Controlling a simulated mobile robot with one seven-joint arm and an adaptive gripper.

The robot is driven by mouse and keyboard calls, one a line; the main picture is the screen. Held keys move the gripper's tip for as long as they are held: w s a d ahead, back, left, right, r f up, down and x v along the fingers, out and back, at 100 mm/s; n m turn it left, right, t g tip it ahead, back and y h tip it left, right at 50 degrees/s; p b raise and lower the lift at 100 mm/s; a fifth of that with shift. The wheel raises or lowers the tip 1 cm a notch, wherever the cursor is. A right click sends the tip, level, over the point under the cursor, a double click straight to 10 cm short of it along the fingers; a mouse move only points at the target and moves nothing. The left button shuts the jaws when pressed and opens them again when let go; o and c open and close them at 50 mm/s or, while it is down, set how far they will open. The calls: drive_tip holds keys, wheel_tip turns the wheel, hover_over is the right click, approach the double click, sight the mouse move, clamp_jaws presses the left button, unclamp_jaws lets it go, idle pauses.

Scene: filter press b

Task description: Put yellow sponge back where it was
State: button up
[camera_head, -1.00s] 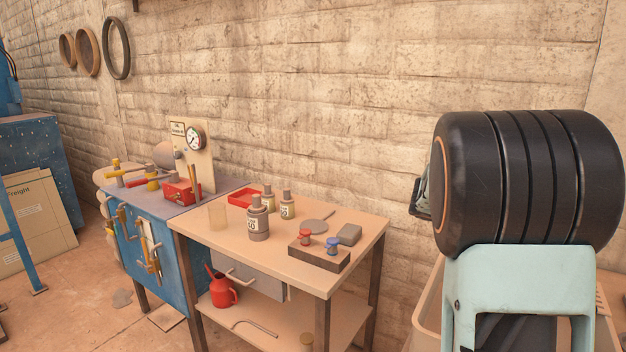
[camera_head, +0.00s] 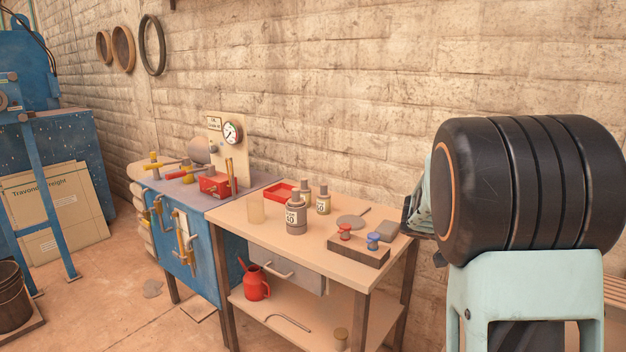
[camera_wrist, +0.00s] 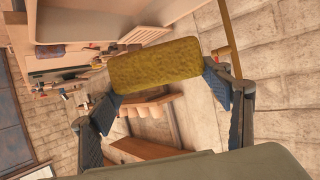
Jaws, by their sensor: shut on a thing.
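The yellow sponge (camera_wrist: 155,64) is in the wrist view, a rounded block of dull yellow. My gripper (camera_wrist: 165,88) is shut on it, with one blue-padded finger at each end of the sponge. The sponge is held in the air, clear of any surface that I can see. In the head view my arm's large dark joint fills the right side, and only a small part of the gripper (camera_head: 411,215) shows beside it. The sponge itself is hidden in that view.
A wooden workbench (camera_head: 262,228) holds bottles, a red tray (camera_head: 281,192), a grey block (camera_head: 378,230) and a dark block with red and blue knobs (camera_head: 358,250). A blue cabinet (camera_head: 187,258) with tools adjoins it. Cardboard boxes (camera_head: 55,220) stand at left.

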drive_tip(key=a+f+n+t+y+b, duration=0.1)
drive_tip(key=a+f+n+t+b, duration=0.15)
drive_tip(key=a+f, duration=0.65)
drive_tip(key=s+a+f+n+t+y+b, duration=0.1)
drive_tip(key=a+f+t+b, duration=0.15)
drive_tip(key=a+f, duration=0.7)
drive_tip(key=a+f+n+t+b, duration=0.1)
drive_tip(key=a+f+n+b, duration=0.2)
drive_tip(key=a, duration=1.1)
wheel_tip(320, 180, up, 10)
drive_tip(key=s+p, duration=0.2)
drive_tip(key=p, duration=2.1)
drive_tip(key=shift+a+r+y+p, duration=0.25)
drive_tip(key=shift+a+y+p, duration=0.05)
drive_tip(key=shift+p, duration=0.1)
